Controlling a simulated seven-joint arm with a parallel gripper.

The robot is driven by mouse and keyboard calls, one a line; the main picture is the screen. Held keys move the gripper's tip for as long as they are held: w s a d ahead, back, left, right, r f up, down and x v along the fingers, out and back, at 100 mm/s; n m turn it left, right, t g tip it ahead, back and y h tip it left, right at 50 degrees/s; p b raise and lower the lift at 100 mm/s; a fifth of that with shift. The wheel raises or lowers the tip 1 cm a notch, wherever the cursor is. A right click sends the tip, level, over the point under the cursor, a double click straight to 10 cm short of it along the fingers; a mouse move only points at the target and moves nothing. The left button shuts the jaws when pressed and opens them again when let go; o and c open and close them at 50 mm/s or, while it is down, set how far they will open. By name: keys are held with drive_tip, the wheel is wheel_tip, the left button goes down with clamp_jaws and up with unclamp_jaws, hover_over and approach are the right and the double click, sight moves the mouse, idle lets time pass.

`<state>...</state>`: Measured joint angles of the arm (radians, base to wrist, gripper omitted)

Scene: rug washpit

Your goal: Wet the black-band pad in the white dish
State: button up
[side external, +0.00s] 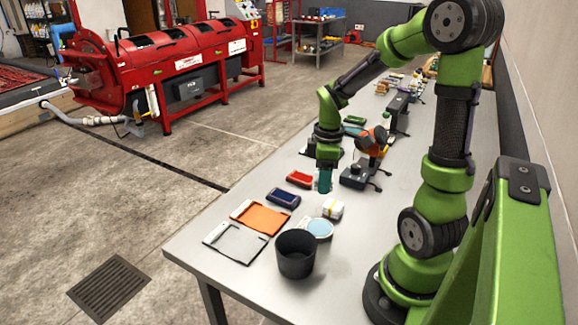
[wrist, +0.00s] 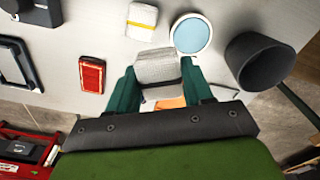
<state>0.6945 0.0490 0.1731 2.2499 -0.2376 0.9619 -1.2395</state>
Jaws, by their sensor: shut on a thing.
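My gripper (side external: 325,182) has teal fingers and points down above the table; in the wrist view (wrist: 160,85) it is shut on a whitish-grey pad (wrist: 157,66) with a thin dark band across it. The side view does not show the held pad clearly. The white dish (wrist: 190,52) holds pale blue liquid and sits on the table just beyond the pad, to its right in the wrist view. In the side view the dish (side external: 331,234) is in front of my gripper. The pad is apart from the dish.
A white block with a yellow band (side external: 332,209) lies beside the dish, and a black cup (side external: 296,256) stands close by. A red block (side external: 299,179), a navy block (side external: 283,198), an orange tray (side external: 260,217) and a grey tray (side external: 235,243) lie left. Equipment stands behind.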

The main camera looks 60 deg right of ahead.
sight(319, 227)
drive_tip(key=shift+s+a+f+n, duration=0.3)
drive_tip(key=shift+a+f+n, duration=0.45)
drive_tip(key=shift+f, duration=0.5)
drive_tip(key=shift+s+a+f+n, duration=0.35)
drive_tip(key=shift+a+f+n, duration=0.15)
drive_tip(key=shift+a+f, duration=0.6)
drive_tip(key=shift+s+a+f+n, duration=0.3)
drive_tip(key=shift+a+f+n, duration=0.35)
drive_tip(key=shift+f, duration=0.75)
drive_tip(key=shift+f, duration=0.6)
wheel_tip(319, 227, up, 7)
idle(0.5)
